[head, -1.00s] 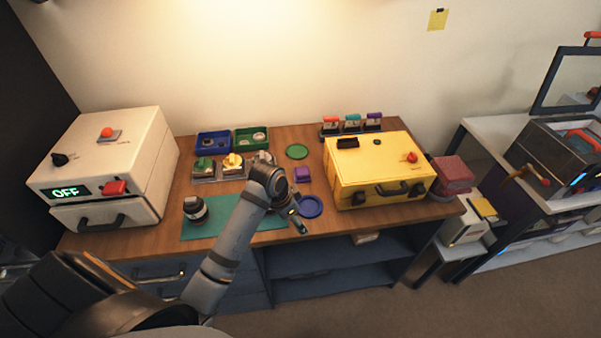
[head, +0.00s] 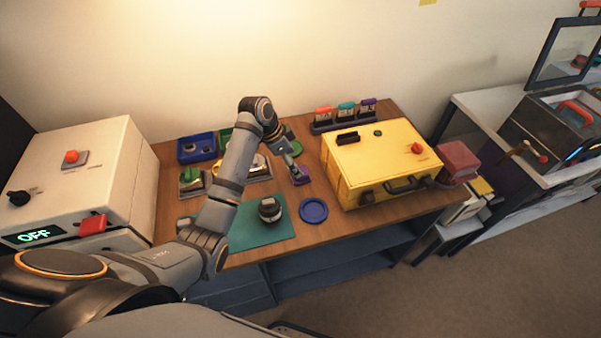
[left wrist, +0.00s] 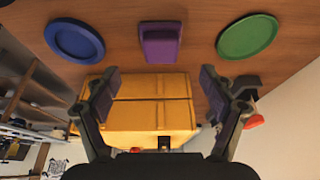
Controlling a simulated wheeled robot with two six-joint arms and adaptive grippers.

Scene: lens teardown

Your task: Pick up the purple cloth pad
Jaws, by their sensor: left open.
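The purple cloth pad (head: 302,181) lies on the wooden bench between the green disc and the blue disc, partly hidden by my left gripper in the head view. In the left wrist view the pad (left wrist: 160,43) is a small purple block, upper middle, beyond the fingertips. My left gripper (head: 296,174) is over the pad in the head view. In the left wrist view the gripper (left wrist: 158,86) has its fingers wide apart with nothing between them. Whether it touches the pad I cannot tell. My right gripper is not in view.
A blue disc (head: 313,210) and a green disc (left wrist: 247,36) flank the pad. A yellow case (head: 375,160) stands to the right. A dark lens part (head: 270,210) sits on the teal mat (head: 262,232). A white box (head: 85,180) stands at left.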

